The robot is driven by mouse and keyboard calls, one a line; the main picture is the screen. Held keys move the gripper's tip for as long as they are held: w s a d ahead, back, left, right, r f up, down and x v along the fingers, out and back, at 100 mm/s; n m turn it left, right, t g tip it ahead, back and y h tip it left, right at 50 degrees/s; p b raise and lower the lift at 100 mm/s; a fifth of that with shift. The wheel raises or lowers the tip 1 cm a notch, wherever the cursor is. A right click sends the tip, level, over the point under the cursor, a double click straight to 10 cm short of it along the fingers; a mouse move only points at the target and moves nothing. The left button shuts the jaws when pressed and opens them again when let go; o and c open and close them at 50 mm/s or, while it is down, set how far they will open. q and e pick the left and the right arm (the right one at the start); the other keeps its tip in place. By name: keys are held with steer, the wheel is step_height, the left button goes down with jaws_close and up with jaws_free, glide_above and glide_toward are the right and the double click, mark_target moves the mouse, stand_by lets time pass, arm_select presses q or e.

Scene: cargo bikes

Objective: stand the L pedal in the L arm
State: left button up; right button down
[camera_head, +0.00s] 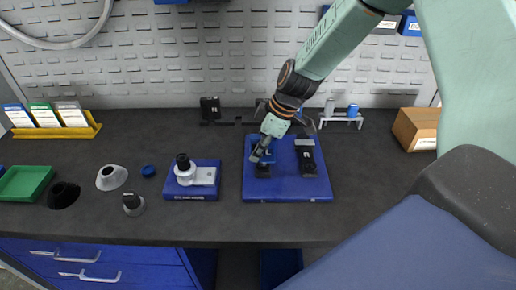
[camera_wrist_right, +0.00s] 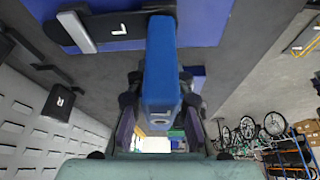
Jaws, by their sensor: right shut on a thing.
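My right gripper (camera_head: 264,150) is over the left part of the blue board (camera_head: 318,193). In the right wrist view the far end of this piece overlaps the end of the black L arm (camera_wrist_right: 120,28), marked with a white L. I cannot tell whether it is seated there or only touching. The L arm (camera_head: 263,170) is partly hidden by the gripper in the head view. My left gripper is not in view.
A second black arm (camera_head: 306,158) lies right on the board. A black R block (camera_head: 210,108) stands behind, left. A blue stand (camera_head: 190,193) is left of the board, a white rack (camera_head: 342,119) behind right, a cardboard box (camera_head: 416,128) far right.

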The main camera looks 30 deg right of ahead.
steer(key=shift+f+b, duration=0.35)
steer(key=shift+b, duration=0.05)
stand_by(0.4)
steer(key=c, duration=1.1)
jaws_free()
steer(key=shift+s, duration=0.1)
steer(key=v, duration=1.2)
